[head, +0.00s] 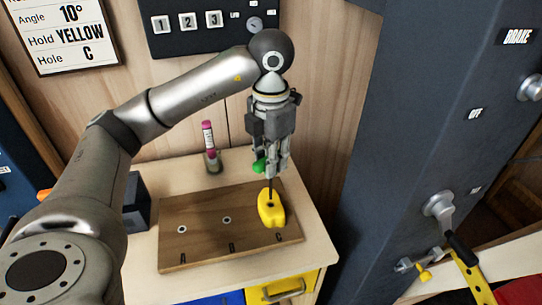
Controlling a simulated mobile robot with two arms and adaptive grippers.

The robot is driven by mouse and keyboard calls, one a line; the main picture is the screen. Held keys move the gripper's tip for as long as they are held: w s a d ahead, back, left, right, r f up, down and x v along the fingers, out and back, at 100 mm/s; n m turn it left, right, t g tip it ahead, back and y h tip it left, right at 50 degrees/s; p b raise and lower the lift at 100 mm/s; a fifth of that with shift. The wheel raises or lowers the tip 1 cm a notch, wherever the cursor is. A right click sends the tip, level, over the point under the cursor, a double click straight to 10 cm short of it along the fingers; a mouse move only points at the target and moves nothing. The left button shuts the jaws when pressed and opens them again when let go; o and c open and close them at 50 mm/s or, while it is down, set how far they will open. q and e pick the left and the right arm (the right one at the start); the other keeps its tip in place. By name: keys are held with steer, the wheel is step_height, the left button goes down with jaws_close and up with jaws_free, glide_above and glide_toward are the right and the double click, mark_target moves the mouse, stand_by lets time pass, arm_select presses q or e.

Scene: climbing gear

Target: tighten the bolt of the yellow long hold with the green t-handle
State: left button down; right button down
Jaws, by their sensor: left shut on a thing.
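The yellow long hold (271,213) stands on the wooden board (205,234) at the hole marked C. My left gripper (271,168) is above it, pointing down and shut on the green t-handle (259,167). Part of the green grip shows at the left of the fingers; the rest is hidden. The t-handle's dark shaft runs down to the top of the yellow hold. The bolt itself is too small to make out, so I cannot tell how the tip sits in it. My right gripper is not in view.
A pink marker (208,136) stands in a small holder behind the board. A dark box (130,200) is at the left. A card (66,32) reads Angle 10°, Hold YELLOW, Hole C. A dark blue panel (430,130) with knobs rises at the right. The board's holes A and B are free.

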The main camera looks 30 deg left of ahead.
arm_select(q)
steer(key=shift+n, duration=0.6)
step_height(320, 180, up, 12)
steer(key=p, duration=1)
steer(key=shift+p, duration=0.35)
